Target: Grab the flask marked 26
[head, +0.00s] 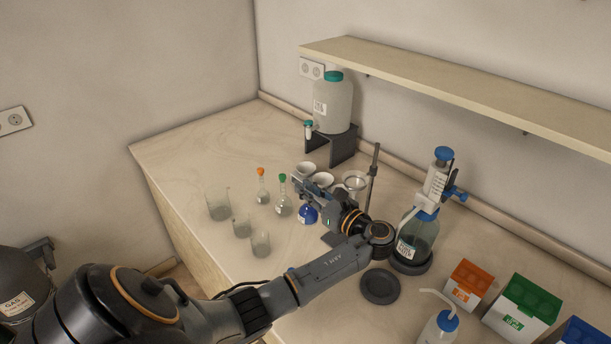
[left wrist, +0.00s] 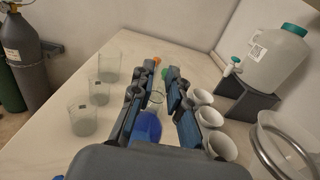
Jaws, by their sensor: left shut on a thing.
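My left gripper (head: 305,190) is shut on the blue flask (head: 307,214), whose blue round body shows below the fingers with a small white label. The number on it is too small to read. In the left wrist view the blue flask (left wrist: 147,127) sits between the fingers of the left gripper (left wrist: 155,90). Its neck and top are hidden by the gripper in the head view. Left of it stand a clear flask with a green stopper (head: 283,206) and one with an orange stopper (head: 262,197). My right gripper is not in view.
Several glass beakers (head: 218,204) stand left of the flasks. White bowls (head: 323,179) and a stand rod (head: 373,176) are close behind the gripper. A dispenser bottle (head: 417,236) stands to the right, a large jug (head: 333,102) at the back. The table's far left is clear.

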